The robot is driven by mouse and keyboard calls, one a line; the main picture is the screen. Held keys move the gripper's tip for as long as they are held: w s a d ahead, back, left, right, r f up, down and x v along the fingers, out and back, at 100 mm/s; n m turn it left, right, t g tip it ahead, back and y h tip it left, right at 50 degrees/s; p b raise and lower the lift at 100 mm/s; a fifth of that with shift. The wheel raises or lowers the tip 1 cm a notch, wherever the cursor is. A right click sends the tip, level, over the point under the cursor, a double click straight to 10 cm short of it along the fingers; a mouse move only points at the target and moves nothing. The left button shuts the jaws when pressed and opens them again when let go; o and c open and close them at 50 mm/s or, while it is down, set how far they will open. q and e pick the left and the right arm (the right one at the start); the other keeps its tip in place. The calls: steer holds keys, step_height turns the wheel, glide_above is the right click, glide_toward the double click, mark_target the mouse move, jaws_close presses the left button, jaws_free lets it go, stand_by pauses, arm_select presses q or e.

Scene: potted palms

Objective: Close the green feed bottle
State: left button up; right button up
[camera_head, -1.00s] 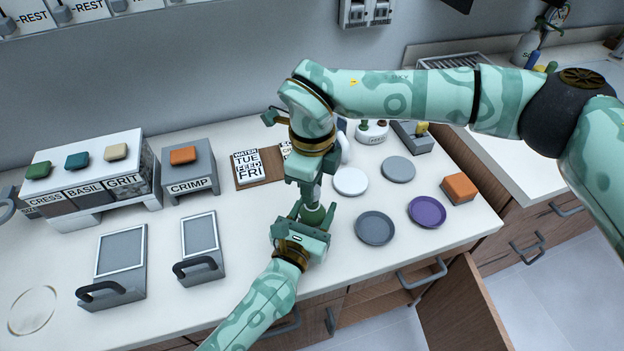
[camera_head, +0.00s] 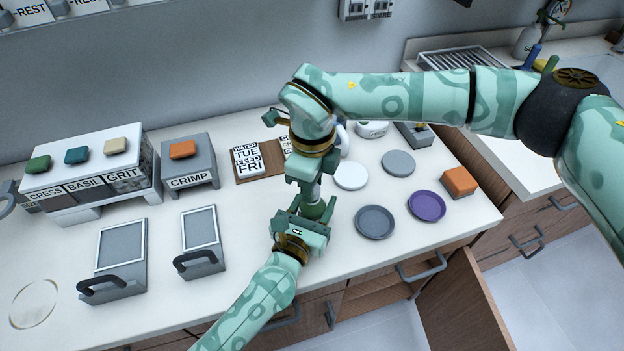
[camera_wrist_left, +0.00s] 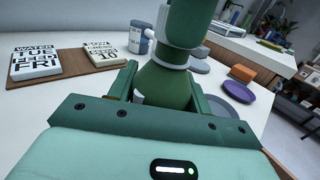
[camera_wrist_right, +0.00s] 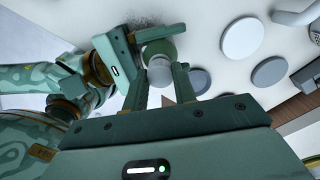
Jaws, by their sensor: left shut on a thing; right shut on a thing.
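The green feed bottle (camera_wrist_left: 163,88) stands upright between the fingers of my left gripper (camera_head: 313,212), which is shut on it. A pale grey cap (camera_wrist_right: 159,72) sits at the bottle's top, and a pale collar also shows above the bottle in the left wrist view (camera_wrist_left: 172,48). My right gripper (camera_head: 312,188) comes from above and is shut on the cap, directly over my left gripper. The green bottle (camera_wrist_right: 162,48) shows past the cap in the right wrist view. Whether the cap is fully seated cannot be told.
White (camera_head: 351,175), grey (camera_head: 375,222) and purple (camera_head: 427,206) discs and an orange block (camera_head: 460,182) lie to the right. A wooden board with day cards (camera_head: 249,161) lies behind left. The CRIMP stand (camera_head: 190,181) is farther left. An open drawer or door (camera_head: 462,302) juts out at front right.

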steer(key=shift+f, duration=0.3)
